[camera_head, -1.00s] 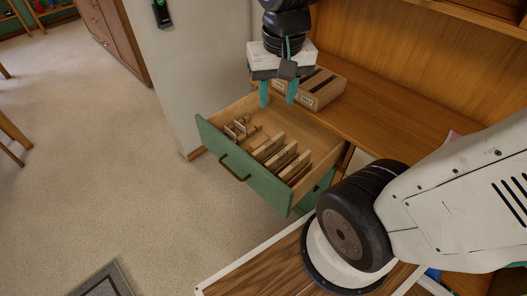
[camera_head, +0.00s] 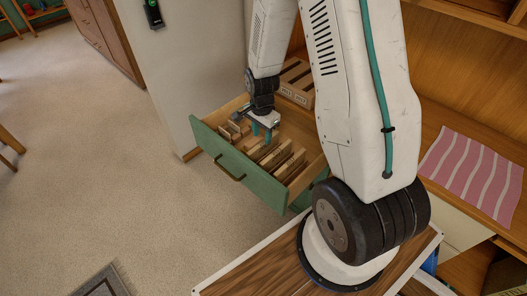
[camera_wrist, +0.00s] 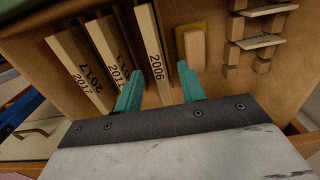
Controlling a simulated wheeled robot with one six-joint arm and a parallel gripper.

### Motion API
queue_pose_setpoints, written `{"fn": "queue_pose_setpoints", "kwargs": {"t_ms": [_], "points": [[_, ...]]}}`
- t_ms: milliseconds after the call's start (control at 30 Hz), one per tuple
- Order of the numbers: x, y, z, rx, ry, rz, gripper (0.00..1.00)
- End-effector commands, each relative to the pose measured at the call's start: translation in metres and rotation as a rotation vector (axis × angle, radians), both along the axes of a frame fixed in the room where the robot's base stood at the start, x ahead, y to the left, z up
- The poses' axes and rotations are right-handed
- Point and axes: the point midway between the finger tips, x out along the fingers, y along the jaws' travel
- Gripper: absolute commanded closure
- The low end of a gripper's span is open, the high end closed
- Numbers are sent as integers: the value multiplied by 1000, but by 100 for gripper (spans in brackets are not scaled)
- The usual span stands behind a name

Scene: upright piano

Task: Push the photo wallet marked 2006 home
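The photo wallet marked 2006 (camera_wrist: 156,55) stands on edge in the open drawer, a thin pale wooden piece with dark digits. My gripper (camera_wrist: 159,82) is open, with its two teal fingers apart; in the wrist view the wallet's near part shows between them. I cannot tell whether a finger touches it. In the head view my gripper (camera_head: 264,133) is low inside the green-fronted drawer (camera_head: 235,165).
A wooden block (camera_wrist: 195,50) against a yellow patch stands right of 2006. Slotted wooden pieces (camera_wrist: 265,40) lie farther right. A slotted box (camera_head: 296,92) sits on the desk behind the drawer. A pink striped cloth (camera_head: 472,172) lies on the desk to the right.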

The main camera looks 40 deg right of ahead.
Motion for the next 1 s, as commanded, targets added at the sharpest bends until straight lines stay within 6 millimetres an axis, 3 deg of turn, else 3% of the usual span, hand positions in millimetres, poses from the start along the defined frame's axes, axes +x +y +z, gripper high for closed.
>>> {"fn": "queue_pose_setpoints", "kwargs": {"t_ms": [500,800,933,1000], "points": [[-5,1,-65,1,3,2,60],[-4,1,-68,0,0,3,60],[-4,1,-68,0,1,3,96],[-4,1,-68,0,1,3,100]]}}
